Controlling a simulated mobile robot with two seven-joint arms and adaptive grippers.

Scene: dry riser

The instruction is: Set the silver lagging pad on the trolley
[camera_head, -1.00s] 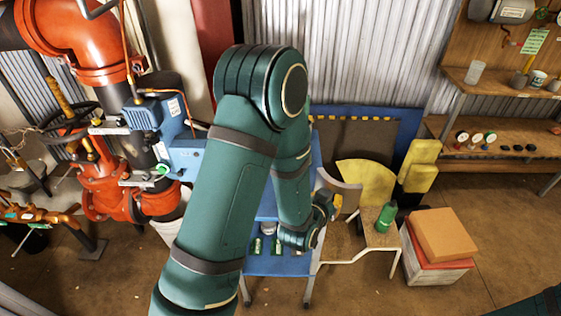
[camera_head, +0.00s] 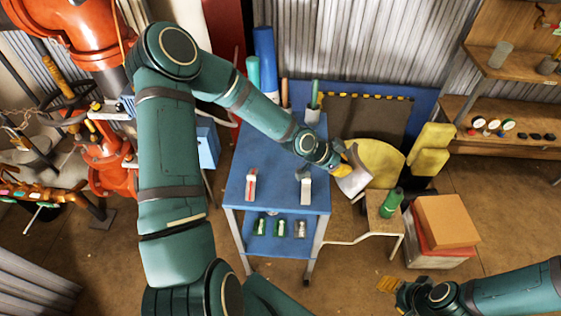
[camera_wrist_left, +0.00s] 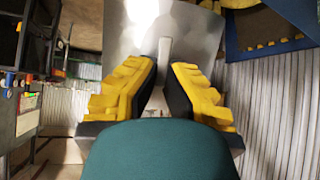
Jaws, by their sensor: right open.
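The silver lagging pad (camera_head: 354,183) is a curved grey sheet, just right of the blue trolley's top and in front of a yellow curved piece. My left gripper (camera_head: 343,170) is shut on it. In the left wrist view the shiny pad (camera_wrist_left: 190,30) spreads beyond my yellow fingers (camera_wrist_left: 163,72), with its narrow pale tab between them. The blue trolley (camera_head: 262,160) has a top deck and a lower shelf. My right gripper (camera_head: 390,285) is open and empty over the floor at the lower right.
On the trolley's top stand a red-and-white item (camera_head: 251,185), a white-and-dark item (camera_head: 306,188) and tubes at the back. Several small items are on its lower shelf. A green bottle (camera_head: 391,203) on a stand and stacked boxes (camera_head: 445,222) are at right.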

